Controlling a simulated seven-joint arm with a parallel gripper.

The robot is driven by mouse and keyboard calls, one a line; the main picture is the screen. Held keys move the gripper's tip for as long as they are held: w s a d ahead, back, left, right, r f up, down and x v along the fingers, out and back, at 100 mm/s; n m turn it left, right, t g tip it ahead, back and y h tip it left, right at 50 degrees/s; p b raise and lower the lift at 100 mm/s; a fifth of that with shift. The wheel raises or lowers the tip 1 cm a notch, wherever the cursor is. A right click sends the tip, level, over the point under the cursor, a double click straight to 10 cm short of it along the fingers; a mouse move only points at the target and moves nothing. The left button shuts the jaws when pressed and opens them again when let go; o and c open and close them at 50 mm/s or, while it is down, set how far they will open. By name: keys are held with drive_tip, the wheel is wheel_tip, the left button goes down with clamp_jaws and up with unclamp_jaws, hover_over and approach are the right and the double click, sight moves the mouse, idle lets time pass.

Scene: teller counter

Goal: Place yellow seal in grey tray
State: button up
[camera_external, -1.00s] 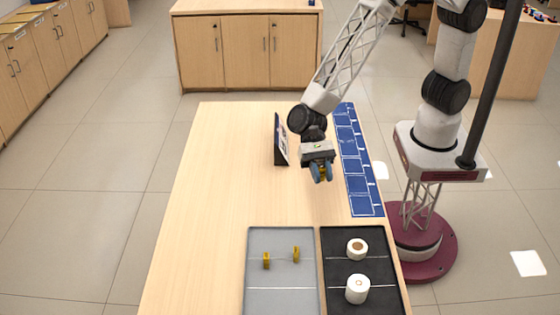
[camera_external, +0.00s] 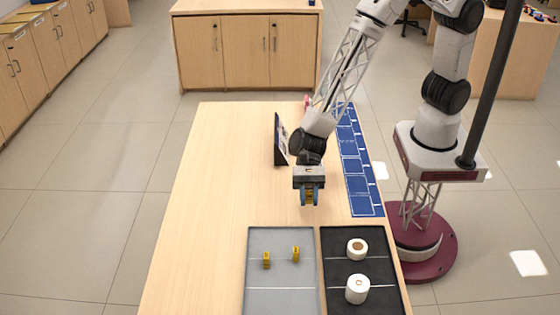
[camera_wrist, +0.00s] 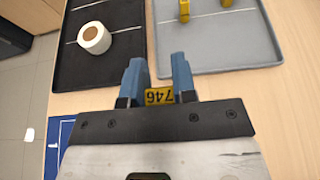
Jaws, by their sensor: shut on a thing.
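My gripper (camera_external: 309,198) is shut on a yellow seal (camera_wrist: 159,96) with the digits 746 on it. The seal sits between the blue fingers, and it shows in the external view only as a small yellow patch. The gripper is above the wooden counter, behind the trays and apart from them. The grey tray (camera_external: 281,302) lies at the counter's near end. Two other yellow seals stand in its far part, a left one (camera_external: 266,260) and a right one (camera_external: 296,253). In the wrist view the grey tray (camera_wrist: 220,59) is at the upper right, beyond the fingertips.
A black tray (camera_external: 335,270) with two white rolls (camera_external: 357,249) (camera_external: 357,289) lies right beside the grey tray. A blue marked strip (camera_external: 362,185) runs along the counter's right edge. A dark upright panel (camera_external: 279,140) stands behind the gripper. The counter's left side is clear.

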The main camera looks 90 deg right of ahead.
drive_tip(key=shift+f, duration=0.35)
hover_over(267, 247)
drive_tip(key=shift+f, duration=0.75)
idle(0.5)
drive_tip(key=shift+f, duration=1.7)
drive_tip(key=shift+f, duration=0.1)
